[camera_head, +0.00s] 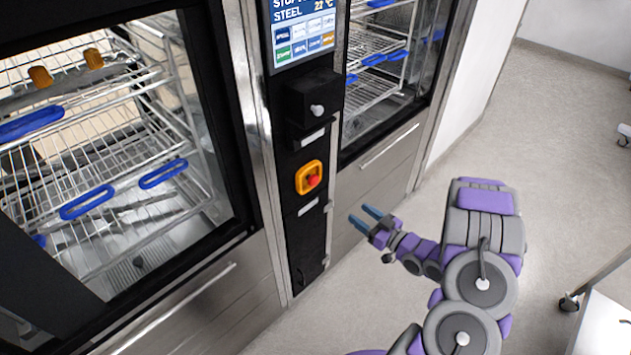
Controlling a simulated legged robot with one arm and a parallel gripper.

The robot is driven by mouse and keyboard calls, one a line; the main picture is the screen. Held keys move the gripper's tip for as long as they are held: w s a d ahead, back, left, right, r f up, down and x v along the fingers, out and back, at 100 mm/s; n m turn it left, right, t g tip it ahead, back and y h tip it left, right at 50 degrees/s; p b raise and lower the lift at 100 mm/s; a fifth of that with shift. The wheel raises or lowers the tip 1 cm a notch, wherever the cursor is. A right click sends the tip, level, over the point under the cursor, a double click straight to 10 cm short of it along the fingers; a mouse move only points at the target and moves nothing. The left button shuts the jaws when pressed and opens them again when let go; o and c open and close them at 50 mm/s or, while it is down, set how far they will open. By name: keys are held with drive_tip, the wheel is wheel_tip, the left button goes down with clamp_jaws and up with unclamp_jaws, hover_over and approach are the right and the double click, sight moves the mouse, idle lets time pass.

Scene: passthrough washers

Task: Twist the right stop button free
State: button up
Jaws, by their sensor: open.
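The stop button (313,180) is a red knob on a square yellow-orange housing (302,176). It sits on the black column between the two washers, below a small black box with a white knob. My gripper (368,217) has two blue fingers and is open and empty. It is to the right of the stop button and lower in the picture, in front of the right washer's steel lower panel, and apart from the button. Only one stop button shows, and I cannot tell whether it is pressed in.
A touch screen (301,32) is above the button, over the black box (315,98). The left washer (120,130) and right washer (385,60) hold racks behind glass. A wheeled cart (605,325) stands at the lower right.

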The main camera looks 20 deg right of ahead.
drive_tip(key=p+v, duration=0.3)
drive_tip(key=v, duration=1.4)
drive_tip(key=shift+s, duration=0.15)
drive_tip(key=shift+d+f, duration=0.1)
drive_tip(key=shift+d, duration=0.05)
